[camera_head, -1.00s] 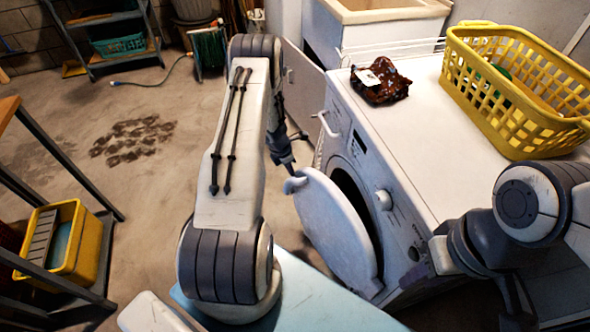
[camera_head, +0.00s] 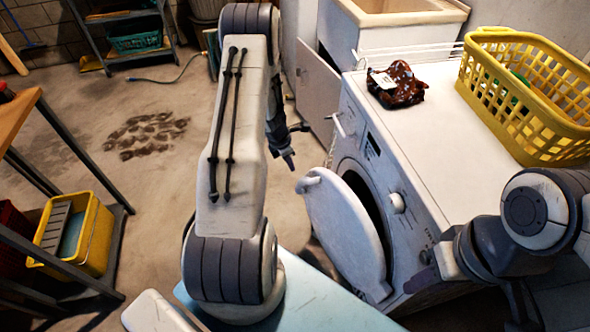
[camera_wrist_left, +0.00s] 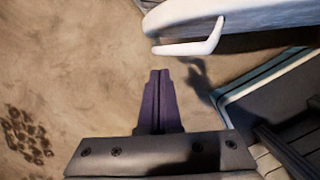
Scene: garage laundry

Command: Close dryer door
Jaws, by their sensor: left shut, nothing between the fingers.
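The white dryer (camera_head: 400,190) stands at centre right. Its round door (camera_head: 345,228) is open and stands out toward the left, with the dark drum opening partly showing behind it. The door's handle (camera_head: 308,184) is at its upper left edge. In the left wrist view the door (camera_wrist_left: 250,20) and handle (camera_wrist_left: 195,46) are at the top. My left gripper (camera_head: 290,164) is above and just left of the handle, apart from it. In the left wrist view its fingers (camera_wrist_left: 158,85) are together and empty, pointing toward the handle with a gap.
A yellow laundry basket (camera_head: 530,100) and a dark patterned bag (camera_head: 398,84) sit on top of the dryer. A sink cabinet (camera_head: 395,30) stands behind it. A shelf frame (camera_head: 75,140) with a yellow bucket (camera_head: 92,240) is at left.

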